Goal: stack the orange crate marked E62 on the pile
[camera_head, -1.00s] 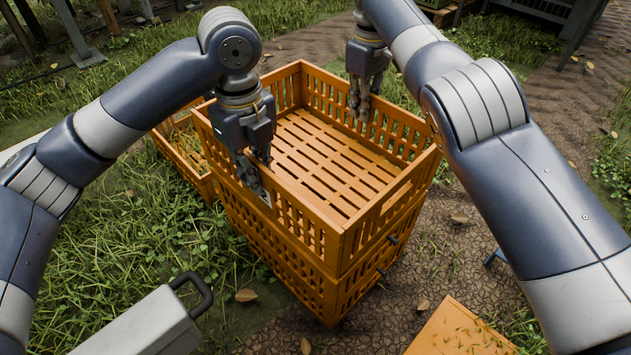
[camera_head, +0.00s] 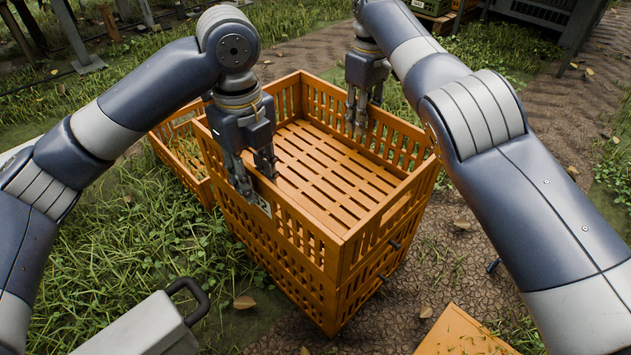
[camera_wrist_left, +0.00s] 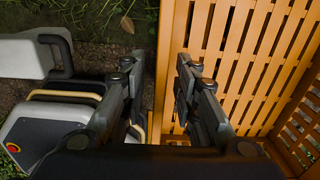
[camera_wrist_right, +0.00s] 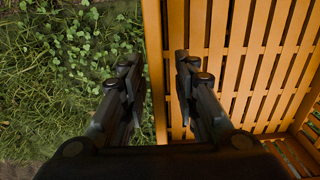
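An orange slatted crate (camera_head: 345,255) sits squarely on a second orange crate (camera_head: 330,308), forming a pile. The upper crate is empty, and its slatted floor shows. A small pale tag is on its left side, partly behind my left gripper; no E62 marking is readable. My left gripper (camera_head: 252,180) is open astride the crate's left wall; the wall's rim (camera_wrist_left: 160,95) runs between its fingers. My right gripper (camera_head: 362,122) is open astride the far wall; that rim (camera_wrist_right: 155,75) also passes between its fingers. Both grippers look clear of the wall.
Another orange crate (camera_head: 185,160) with greenery inside stands on the grass left of the pile. An orange surface (camera_head: 465,335) shows at the bottom right. A pale grey unit with a dark handle (camera_head: 150,325) is at the bottom left. Bare path lies right of the pile.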

